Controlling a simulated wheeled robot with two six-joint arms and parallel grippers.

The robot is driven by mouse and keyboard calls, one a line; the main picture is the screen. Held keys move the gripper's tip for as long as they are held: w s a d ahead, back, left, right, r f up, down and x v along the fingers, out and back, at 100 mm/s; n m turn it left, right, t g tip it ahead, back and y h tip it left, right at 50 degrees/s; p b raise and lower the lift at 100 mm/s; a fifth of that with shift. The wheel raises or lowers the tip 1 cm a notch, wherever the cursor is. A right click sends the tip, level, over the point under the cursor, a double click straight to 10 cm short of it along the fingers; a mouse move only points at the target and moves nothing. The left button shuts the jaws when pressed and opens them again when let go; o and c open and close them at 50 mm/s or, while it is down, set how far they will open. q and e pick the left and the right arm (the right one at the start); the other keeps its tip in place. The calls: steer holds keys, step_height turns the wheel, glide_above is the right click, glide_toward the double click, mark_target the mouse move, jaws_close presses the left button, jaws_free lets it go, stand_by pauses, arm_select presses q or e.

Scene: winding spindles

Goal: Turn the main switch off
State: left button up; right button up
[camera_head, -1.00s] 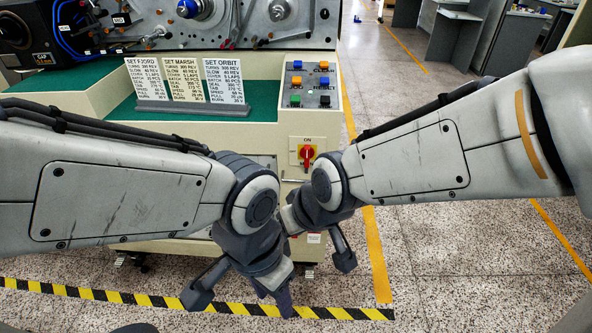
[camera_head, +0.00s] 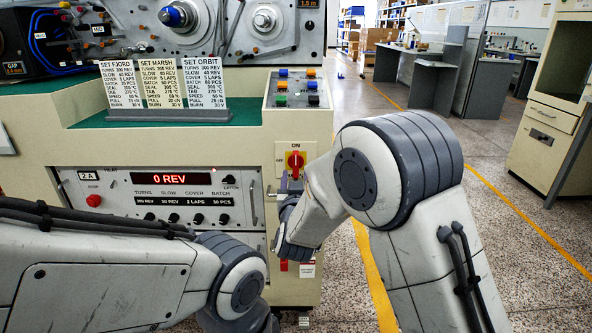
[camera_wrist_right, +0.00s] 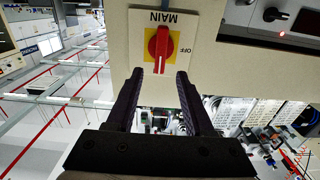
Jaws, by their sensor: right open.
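The main switch (camera_head: 295,162) is a red rotary knob on a yellow plate, on the right of the cream machine's front. Its handle stands upright, in line with the ON label above it. In the right wrist view the red knob (camera_wrist_right: 159,46) appears upside down, with the MAIN label above and OFF to the right. My right gripper (camera_wrist_right: 160,74) is open and empty, its two fingers on either side of the knob's lower end in that picture. Whether they touch the knob cannot be told. My left gripper is hidden below the head view's edge.
A button box (camera_head: 297,88) sits above the switch. A control panel (camera_head: 157,200) reading 0 REV is to its left, with a vertical handle between. Three setting cards (camera_head: 160,84) stand on the green top. Open floor lies to the right.

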mark_target(296, 163)
steer(key=w, duration=0.6)
steer(key=shift+w, duration=0.4)
jaws_close()
